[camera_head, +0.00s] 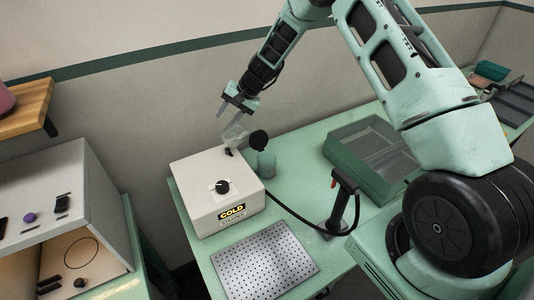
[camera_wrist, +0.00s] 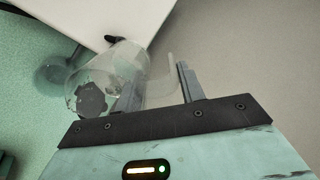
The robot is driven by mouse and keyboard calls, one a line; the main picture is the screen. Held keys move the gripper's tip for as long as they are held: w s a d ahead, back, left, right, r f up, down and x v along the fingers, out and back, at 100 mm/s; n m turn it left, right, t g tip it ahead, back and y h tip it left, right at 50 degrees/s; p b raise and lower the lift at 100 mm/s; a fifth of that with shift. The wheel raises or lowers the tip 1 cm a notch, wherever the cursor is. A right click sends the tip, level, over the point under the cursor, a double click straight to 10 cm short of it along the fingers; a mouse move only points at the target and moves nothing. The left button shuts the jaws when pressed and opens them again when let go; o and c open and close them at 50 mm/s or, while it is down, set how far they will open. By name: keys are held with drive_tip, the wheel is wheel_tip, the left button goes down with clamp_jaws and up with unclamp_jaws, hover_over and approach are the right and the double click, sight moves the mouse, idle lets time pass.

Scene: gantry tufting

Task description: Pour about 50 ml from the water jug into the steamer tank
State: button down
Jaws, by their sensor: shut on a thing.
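The clear water jug (camera_head: 235,132) hangs from my gripper (camera_head: 233,110) above the back edge of the white steamer. In the wrist view the jug (camera_wrist: 122,62) looks tilted, its wide end to the lower left. My gripper (camera_wrist: 156,85) is shut on its handle. I cannot make out a water level or a stream. The translucent green steamer tank (camera_head: 266,163) stands behind the steamer box (camera_head: 195,178), to the right of the jug. A round black lid (camera_head: 258,138) shows above the tank. In the wrist view the tank (camera_wrist: 53,73) is partly hidden behind the jug.
The steamer bears a COLD sign (camera_head: 232,212) and a black knob (camera_head: 223,187). A perforated plate (camera_head: 262,265) lies in front. A black hose runs to a dark stand (camera_head: 340,205) on the right. A green bin (camera_head: 345,160) stands behind it. A grey cabinet (camera_head: 70,175) is at left.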

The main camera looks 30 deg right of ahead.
drive_tip(key=shift+w+a+r+h+p, duration=0.2)
drive_tip(key=shift+a+r+h+p, duration=0.25)
drive_tip(key=shift+p, duration=0.55)
drive_tip(key=shift+w+a+f+g+p, duration=0.25)
drive_tip(key=shift+a+g+p, duration=0.15)
drive_tip(key=shift+p, duration=0.25)
drive_tip(key=shift+w+a+f+h, duration=0.1)
drive_tip(key=shift+a+f+h, duration=0.05)
drive_tip(key=shift+a+h, duration=0.1)
idle(0.4)
